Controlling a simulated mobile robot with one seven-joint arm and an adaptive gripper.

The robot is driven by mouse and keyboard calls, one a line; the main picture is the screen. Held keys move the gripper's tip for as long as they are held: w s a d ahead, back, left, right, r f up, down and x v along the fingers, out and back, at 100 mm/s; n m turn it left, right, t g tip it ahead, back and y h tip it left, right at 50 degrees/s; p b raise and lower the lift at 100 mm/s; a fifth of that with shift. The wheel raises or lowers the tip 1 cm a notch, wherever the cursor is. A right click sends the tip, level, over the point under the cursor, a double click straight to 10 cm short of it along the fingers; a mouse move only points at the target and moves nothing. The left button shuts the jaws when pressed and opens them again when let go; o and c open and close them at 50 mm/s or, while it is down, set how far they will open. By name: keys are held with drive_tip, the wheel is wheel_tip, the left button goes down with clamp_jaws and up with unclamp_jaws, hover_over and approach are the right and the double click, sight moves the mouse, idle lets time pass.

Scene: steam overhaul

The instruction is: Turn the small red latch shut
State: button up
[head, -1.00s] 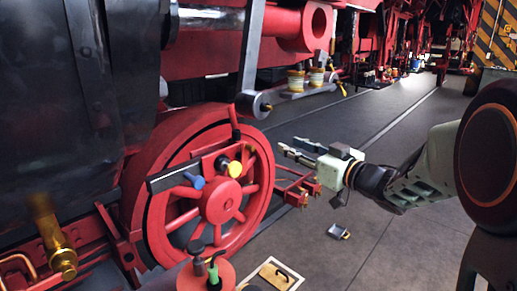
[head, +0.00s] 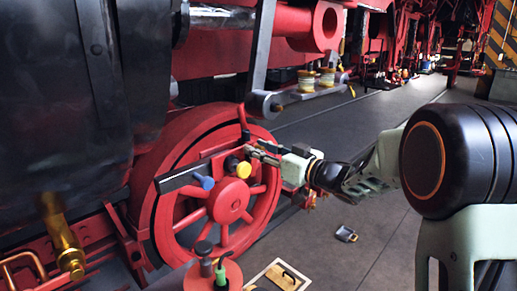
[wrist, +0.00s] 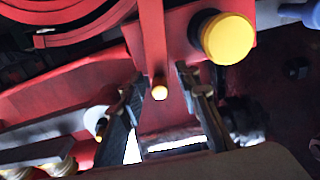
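A small red lever (head: 242,117), which looks like the latch, stands upright at the top of the big red wheel in the head view. My gripper (head: 256,152) is just below and right of it, close to the yellow knob (head: 244,169). In the wrist view my gripper (wrist: 159,82) is open, with a finger on each side of a narrow red bar (wrist: 154,45) with a yellow end. This bar may be the latch; I cannot tell whether the fingers touch it. The yellow knob also shows in the wrist view (wrist: 228,39), beyond one finger.
A blue knob (head: 207,183) is left of the yellow one on the red wheel (head: 233,198). A grey rod (head: 258,65) hangs above the wheel. Spools (head: 307,78) stand behind. A small metal item (head: 346,234) and a wooden tray (head: 306,284) are below.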

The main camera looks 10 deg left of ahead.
drive_tip(key=shift+a, duration=0.1)
drive_tip(key=shift+c, duration=0.5)
clamp_jaws()
